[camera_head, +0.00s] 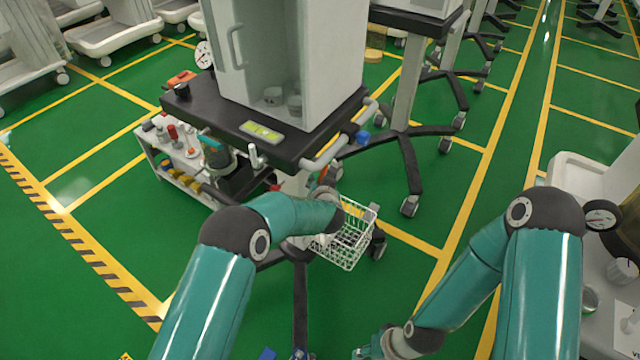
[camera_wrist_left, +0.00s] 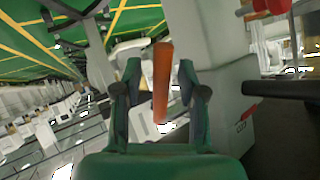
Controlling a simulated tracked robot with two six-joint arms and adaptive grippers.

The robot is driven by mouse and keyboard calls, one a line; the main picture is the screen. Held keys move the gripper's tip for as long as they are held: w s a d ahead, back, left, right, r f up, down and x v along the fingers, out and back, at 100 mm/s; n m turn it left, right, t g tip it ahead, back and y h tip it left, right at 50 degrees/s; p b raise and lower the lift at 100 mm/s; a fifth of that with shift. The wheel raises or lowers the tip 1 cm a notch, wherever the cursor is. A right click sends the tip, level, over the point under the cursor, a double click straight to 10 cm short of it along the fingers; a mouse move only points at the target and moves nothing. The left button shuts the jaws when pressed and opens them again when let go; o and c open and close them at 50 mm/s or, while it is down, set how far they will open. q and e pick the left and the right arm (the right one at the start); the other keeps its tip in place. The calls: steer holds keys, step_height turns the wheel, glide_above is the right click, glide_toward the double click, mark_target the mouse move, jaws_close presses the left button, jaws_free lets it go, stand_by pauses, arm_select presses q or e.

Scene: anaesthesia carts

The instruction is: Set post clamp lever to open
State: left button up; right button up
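An orange lever (camera_wrist_left: 162,82), which I take for the post clamp lever, stands nearly upright in the left wrist view. My left gripper (camera_wrist_left: 160,68) is open, with one finger on each side of the lever and a gap visible on both sides. I cannot tell how deep the lever sits between the fingers. In the head view, my left wrist is by the cart's post, below the black tabletop (camera_head: 205,118). A small orange-red part (camera_head: 326,176) shows there; the clamp itself is mostly hidden. My right gripper is low at the bottom edge, its fingers unclear.
A white wire basket (camera_head: 345,243) hangs right beside my left wrist. A grey rail handle (camera_head: 325,152) edges the tabletop. A low white shelf unit (camera_head: 180,180) with bottles stands to the left. Green floor is clear in front on the left; other carts stand behind.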

arm_select(q)
steer(key=shift+s+r, duration=0.3)
steer(key=shift+s, duration=0.05)
steer(key=v, duration=1.1)
steer(key=shift+f, duration=0.1)
steer(key=shift+f, duration=0.1)
steer(key=c, duration=0.4)
steer(key=shift+w+a+f+n, duration=0.2)
steer(key=shift+a+f+n, duration=0.05)
steer(key=shift+f+n, duration=0.05)
steer(key=shift+c, duration=1.1)
steer(key=w+a+f+n+g+h+b, duration=0.1)
steer(key=w+a+f+n+g+h, duration=0.1)
steer(key=n, duration=0.1)
steer(key=w+a+f+n+g+h+b, duration=0.1)
steer(key=w+a+f+n+g, duration=0.1)
steer(key=n, duration=0.1)
steer(key=shift+a+h, duration=0.1)
steer(key=shift+h, duration=0.3)
jaws_close()
steer(key=w+a+r+n+g+h+b, duration=0.1)
steer(key=w+a+r+n+h, duration=0.1)
steer(key=a+r+n+h, duration=0.3)
steer(key=w+d+f+n, duration=0.1)
steer(key=w+d+f, duration=0.3)
steer(key=d+f, duration=0.2)
steer(key=shift+w+d+g+h, duration=0.25)
steer(key=shift+w+g+h, duration=0.05)
steer(key=shift+h, duration=0.1)
